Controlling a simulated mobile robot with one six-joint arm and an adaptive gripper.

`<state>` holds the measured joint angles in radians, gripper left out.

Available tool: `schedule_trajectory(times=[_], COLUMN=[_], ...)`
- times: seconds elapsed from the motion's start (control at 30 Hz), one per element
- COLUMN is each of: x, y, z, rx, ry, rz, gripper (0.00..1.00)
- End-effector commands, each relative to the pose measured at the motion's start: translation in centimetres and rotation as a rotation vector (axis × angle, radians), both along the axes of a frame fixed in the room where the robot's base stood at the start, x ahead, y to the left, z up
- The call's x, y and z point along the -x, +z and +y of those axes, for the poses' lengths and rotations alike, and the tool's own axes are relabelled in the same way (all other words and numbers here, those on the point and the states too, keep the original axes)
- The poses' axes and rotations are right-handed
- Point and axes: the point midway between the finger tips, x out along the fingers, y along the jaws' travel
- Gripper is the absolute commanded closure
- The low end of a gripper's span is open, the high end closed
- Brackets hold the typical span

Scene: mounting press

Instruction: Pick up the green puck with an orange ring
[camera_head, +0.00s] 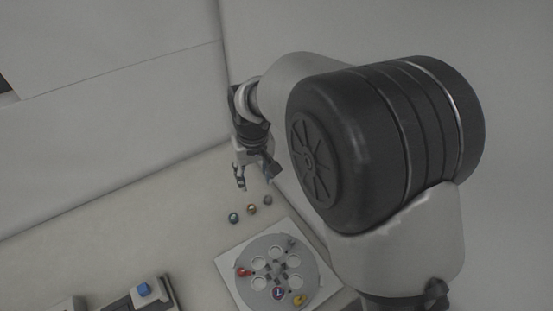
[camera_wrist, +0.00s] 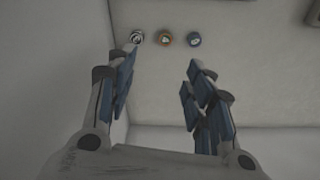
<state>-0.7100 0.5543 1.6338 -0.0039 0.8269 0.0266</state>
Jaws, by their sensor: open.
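The green puck with an orange ring appears to be the middle one of a row of three, lying on the pale surface.
Beside it lie a black-and-white puck (camera_wrist: 136,36) and a blue-and-white puck (camera_wrist: 194,39), with narrow gaps. A grey round plate with holes (camera_head: 250,285) stands nearby, bearing red, purple and yellow pieces. A device with a blue button (camera_head: 144,290) is at lower left. Walls rise behind.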

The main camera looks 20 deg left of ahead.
Motion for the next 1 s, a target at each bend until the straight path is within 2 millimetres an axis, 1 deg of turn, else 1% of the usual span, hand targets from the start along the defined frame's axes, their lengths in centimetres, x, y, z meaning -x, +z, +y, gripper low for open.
schedule_trajectory(times=[0.03,0.17,0.27,0.5,0.6,0.73,0.93,1.0], x=[0.1,0.1,0.0,-0.5,-0.7,-0.9,-1.0,-1.0], y=[-0.5,-2.0,-3.9,-9.3,-11.1,-12.5,-13.4,-14.0], z=[0.6,1.1,1.2,1.6,1.7,1.9,2.0,2.2], rx=[0.003,0.004,0.006,0.006,0.006,0.004,0.004,0.004], ry=[0.009,0.016,0.015,0.014,0.014,0.014,0.014,0.014], rz=[0.004,0.005,0.007,0.006,0.006,0.005,0.005,0.006], gripper=[0.52,0.52,0.52,0.52,0.52,0.52,0.52,0.52])
